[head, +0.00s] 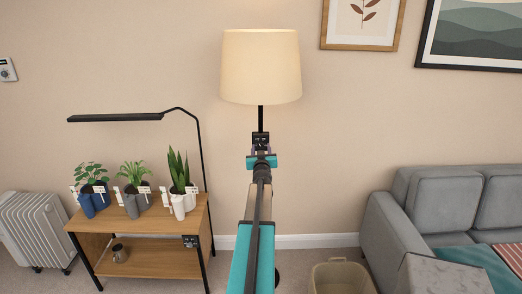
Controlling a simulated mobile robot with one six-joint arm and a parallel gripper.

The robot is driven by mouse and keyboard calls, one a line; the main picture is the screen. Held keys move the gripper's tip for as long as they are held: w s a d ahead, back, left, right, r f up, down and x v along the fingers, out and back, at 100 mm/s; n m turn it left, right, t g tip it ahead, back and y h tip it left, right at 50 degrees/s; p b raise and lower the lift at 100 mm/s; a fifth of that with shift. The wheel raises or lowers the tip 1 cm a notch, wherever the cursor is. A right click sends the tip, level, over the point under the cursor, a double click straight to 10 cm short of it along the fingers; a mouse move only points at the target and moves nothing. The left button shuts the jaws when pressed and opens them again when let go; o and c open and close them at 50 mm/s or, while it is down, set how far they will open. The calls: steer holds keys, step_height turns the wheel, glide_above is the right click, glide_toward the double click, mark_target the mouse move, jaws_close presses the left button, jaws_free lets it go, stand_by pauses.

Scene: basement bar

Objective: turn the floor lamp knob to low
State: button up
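The floor lamp (261,68) stands against the wall in the middle of the head view. Its cream shade looks warmly lit, and a black pole (261,117) runs down from it. A small dark box (260,138) shows on the pole line just beyond my gripper; it looks like the lamp's control, but its knob setting is too small to read. My arm reaches straight ahead and hides most of the lower pole. My gripper (261,151) is in front of the pole, close below the dark box. Its fingers are small and partly hidden, so contact and opening are unclear.
A wooden plant stand (150,226) with several potted plants and a black grow light (115,118) is at left, beside a white radiator (33,230). A grey sofa (398,235) is at right. A beige basket (340,277) sits on the floor between arm and sofa.

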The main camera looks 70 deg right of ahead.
steer(key=shift+a, duration=0.2)
steer(key=b+v, duration=0.1)
steer(key=v, duration=1.2)
steer(key=shift+a, duration=0.2)
stand_by(0.6)
steer(key=shift+s, duration=0.15)
stand_by(0.4)
